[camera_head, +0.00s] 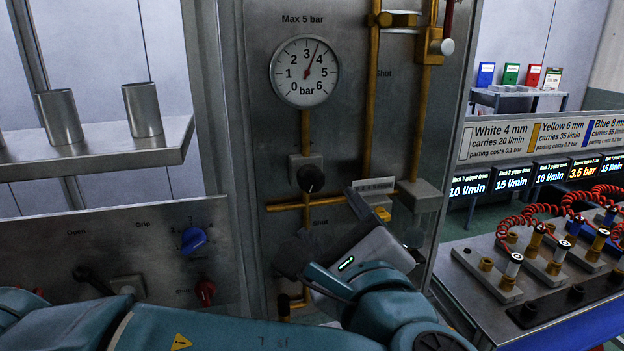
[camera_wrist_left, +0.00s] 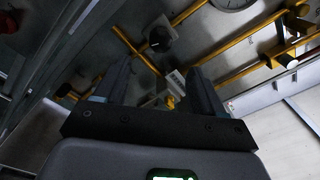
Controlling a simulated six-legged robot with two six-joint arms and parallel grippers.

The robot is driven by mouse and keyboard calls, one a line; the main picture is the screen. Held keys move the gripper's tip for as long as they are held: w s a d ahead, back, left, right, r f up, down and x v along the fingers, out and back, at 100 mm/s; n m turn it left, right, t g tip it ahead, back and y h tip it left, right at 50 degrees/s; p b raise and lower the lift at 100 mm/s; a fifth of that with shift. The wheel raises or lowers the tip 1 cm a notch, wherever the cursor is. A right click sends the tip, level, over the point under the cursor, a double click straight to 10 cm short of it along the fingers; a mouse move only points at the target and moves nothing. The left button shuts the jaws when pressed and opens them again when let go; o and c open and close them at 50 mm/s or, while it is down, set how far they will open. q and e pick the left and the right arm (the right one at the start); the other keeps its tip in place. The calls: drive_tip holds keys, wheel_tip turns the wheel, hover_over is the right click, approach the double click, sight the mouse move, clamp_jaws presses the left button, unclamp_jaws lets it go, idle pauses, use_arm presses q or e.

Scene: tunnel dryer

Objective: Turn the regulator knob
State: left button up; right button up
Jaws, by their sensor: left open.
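The regulator knob (camera_head: 311,178) is a round black knob on a light grey body on the metal panel, below the pressure gauge (camera_head: 305,72). It also shows in the left wrist view (camera_wrist_left: 160,38), above and beyond the fingertips. The gauge needle points a little past 3 bar. My left gripper (camera_head: 345,235) is below and to the right of the knob, apart from it. In the left wrist view its two dark fingers (camera_wrist_left: 160,80) are spread with nothing held. My own wrist hides part of the lower panel. My right gripper is not in view.
Yellow pipes (camera_head: 370,110) run beside and below the knob. A small labelled box (camera_head: 374,185) sits to its right. A lower-left panel has a blue knob (camera_head: 193,240) and a red knob (camera_head: 205,292). A bench with coiled red hoses stands right.

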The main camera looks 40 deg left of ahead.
sight(313, 183)
use_arm(q)
drive_tip(key=p+x, duration=0.2)
drive_tip(key=x, duration=0.9)
drive_tip(key=shift+w, duration=0.1)
drive_tip(key=shift+w+a, duration=0.4)
drive_tip(key=shift+w, duration=0.2)
drive_tip(key=c, duration=1.1)
drive_tip(key=shift+o, duration=0.3)
drive_tip(key=shift+r+m+p, duration=0.1)
drive_tip(key=shift+m+p, duration=0.3)
drive_tip(key=m+p, duration=0.2)
drive_tip(key=shift+r+m, duration=0.2)
drive_tip(key=shift+m, duration=0.2)
drive_tip(key=shift+m+p, duration=0.5)
drive_tip(key=shift+m, duration=0.1)
drive_tip(key=shift+f+m, duration=0.2)
drive_tip(key=shift+m, duration=0.1)
drive_tip(key=shift+f, duration=0.15)
